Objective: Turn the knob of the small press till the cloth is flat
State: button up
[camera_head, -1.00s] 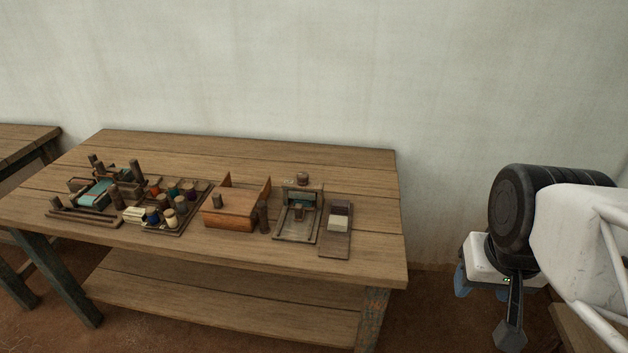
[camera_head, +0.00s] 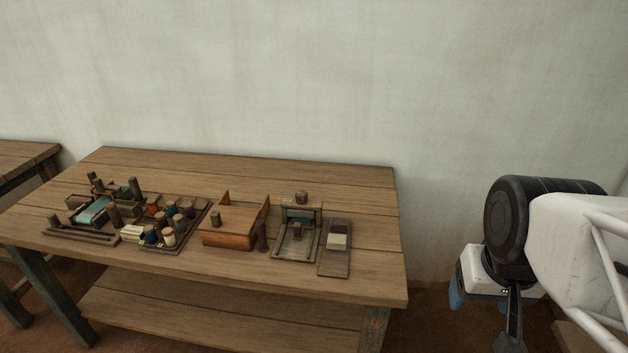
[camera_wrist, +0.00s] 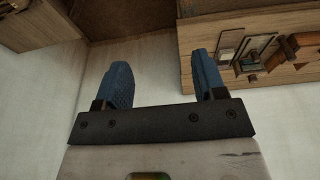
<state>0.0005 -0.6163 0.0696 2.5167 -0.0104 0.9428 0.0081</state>
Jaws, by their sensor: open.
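The small press (camera_head: 297,232) stands near the right end of the wooden table, an upright frame on a flat base. Its round brown knob (camera_head: 301,197) sits on top. A greenish patch, perhaps the cloth (camera_head: 298,216), shows within the frame; whether it is flat cannot be told. The press also shows in the wrist view (camera_wrist: 250,64), seen from an odd angle. My gripper (camera_wrist: 163,75) is open and empty, its two blue fingers apart. In the head view it hangs right of the table, well away from the press, its fingers partly hidden (camera_head: 457,292).
Right of the press lies a narrow board with pale and dark swatches (camera_head: 337,242). Left of it stand a small dark post (camera_head: 261,236), an orange-brown wooden box (camera_head: 228,235) and a tray of thread spools (camera_head: 166,225). The table's back strip (camera_head: 350,179) is clear.

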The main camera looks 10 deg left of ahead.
jog(key=w+a+r+n, duration=0.2)
jog(key=w+a, duration=0.1)
jog(key=w, duration=0.5)
jog(key=w+a+r+n, duration=0.1)
jog(key=w+a, duration=0.2)
jog(key=w, duration=0.4)
jog(key=n+g, duration=0.3)
jog(key=n, duration=0.5)
send_over(303, 193)
notch_tip(303, 193, down, 14)
jog(key=shift+s+d+r, duration=0.1)
jog(key=shift+s+r, duration=0.05)
jog(key=shift+r, duration=0.1)
jog(key=shift+a+f, duration=0.2)
jog(key=shift+f, duration=0.15)
jog(key=shift+f, duration=3.75)
jog(key=shift+c, duration=0.3)
